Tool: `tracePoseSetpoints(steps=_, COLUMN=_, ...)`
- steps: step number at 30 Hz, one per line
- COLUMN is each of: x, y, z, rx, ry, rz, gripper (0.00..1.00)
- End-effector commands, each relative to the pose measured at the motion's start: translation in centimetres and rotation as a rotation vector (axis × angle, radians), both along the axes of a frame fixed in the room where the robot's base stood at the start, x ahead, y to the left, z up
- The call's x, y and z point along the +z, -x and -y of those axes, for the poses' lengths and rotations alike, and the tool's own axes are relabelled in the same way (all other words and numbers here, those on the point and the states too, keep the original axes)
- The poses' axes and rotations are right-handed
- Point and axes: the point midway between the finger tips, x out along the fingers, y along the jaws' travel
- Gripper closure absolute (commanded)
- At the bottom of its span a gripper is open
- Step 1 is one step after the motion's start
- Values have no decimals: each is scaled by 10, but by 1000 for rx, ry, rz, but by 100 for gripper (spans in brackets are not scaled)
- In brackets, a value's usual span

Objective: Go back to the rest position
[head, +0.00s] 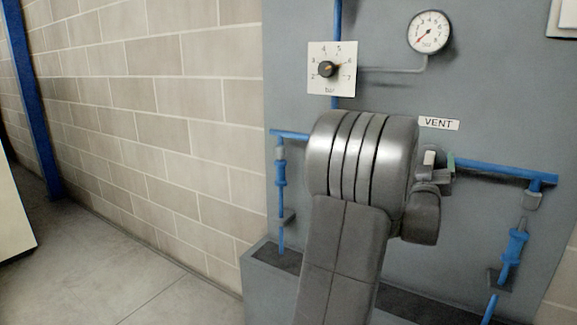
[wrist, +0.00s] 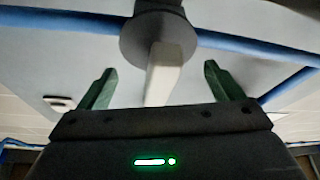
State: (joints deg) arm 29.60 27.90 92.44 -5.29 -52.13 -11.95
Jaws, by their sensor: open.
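My gripper (wrist: 159,70) is open in the wrist view, its two green fingers spread apart. A pale valve lever (wrist: 163,72) stands between the fingers, with a visible gap on each side. The lever joins a dark round hub (wrist: 155,38) on a blue pipe (wrist: 245,42). In the head view my arm covers most of the gripper; one green finger shows beside the pale lever (head: 430,158), just below the VENT label (head: 439,124). Whether the fingers touch anything behind the lever is hidden.
A grey panel (head: 480,75) carries a round gauge (head: 429,32), a dial plate with a black knob (head: 331,69) and blue pipes (head: 500,172). A trough edge (head: 262,270) lies below. A block wall (head: 160,80) and open floor (head: 110,270) are to the left.

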Motion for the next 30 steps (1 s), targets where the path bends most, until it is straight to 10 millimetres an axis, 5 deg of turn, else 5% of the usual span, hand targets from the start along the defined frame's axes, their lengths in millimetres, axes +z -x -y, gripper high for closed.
tracePoseSetpoints(steps=15, x=2, y=1, z=1, rx=-1, ry=-217, rz=133, gripper=13)
tracePoseSetpoints(steps=30, x=-1, y=1, z=1, rx=0, ry=-234, rz=142, gripper=13)
